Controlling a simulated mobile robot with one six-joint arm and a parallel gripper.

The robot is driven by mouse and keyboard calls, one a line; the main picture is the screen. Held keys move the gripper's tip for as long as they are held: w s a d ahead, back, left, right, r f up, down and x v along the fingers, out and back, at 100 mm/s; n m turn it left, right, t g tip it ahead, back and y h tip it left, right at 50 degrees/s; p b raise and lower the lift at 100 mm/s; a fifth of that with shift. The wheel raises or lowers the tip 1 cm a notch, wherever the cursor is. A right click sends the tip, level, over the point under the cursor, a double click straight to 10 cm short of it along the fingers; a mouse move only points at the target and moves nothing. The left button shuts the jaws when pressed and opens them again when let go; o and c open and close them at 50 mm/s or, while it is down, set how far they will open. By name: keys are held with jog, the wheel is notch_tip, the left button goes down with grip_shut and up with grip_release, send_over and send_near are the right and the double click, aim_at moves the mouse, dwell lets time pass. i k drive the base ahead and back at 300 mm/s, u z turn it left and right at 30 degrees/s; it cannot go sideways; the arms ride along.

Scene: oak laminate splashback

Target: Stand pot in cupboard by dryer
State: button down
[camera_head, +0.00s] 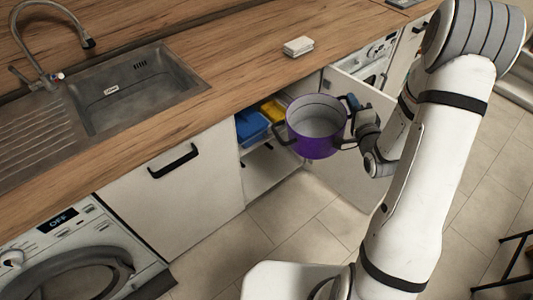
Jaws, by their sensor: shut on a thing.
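A purple pot (313,140) with a pale inside and dark side handles is held upright in the air in front of the open cupboard (270,165). My gripper (352,128) is shut on the pot at its right handle; the fingertips are partly hidden by the arm and pot. The cupboard door (360,170) stands open to the right, behind the pot and arm. A shelf inside holds blue (252,126) and yellow (273,109) things. The pot hides part of the opening. A front-loading machine (75,255) with an "OFF" display is at the lower left, and another (380,50) is right of the cupboard.
The wooden worktop (235,85) runs above the cupboards, with a steel sink (135,85) and tap (55,45) on the left and a small white stack (298,46) near the cupboard. A closed white front (185,205) is left of the opening. The tiled floor below is clear.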

aim_at(265, 172)
jog(key=u, duration=0.85)
jog(key=i, duration=0.15)
jog(key=z, duration=2.8)
jog(key=k, duration=1.2)
jog(key=u, duration=0.55)
jog(key=i, duration=1)
jog(key=u, duration=0.8)
jog(key=i, duration=0.75)
jog(key=z, duration=0.2)
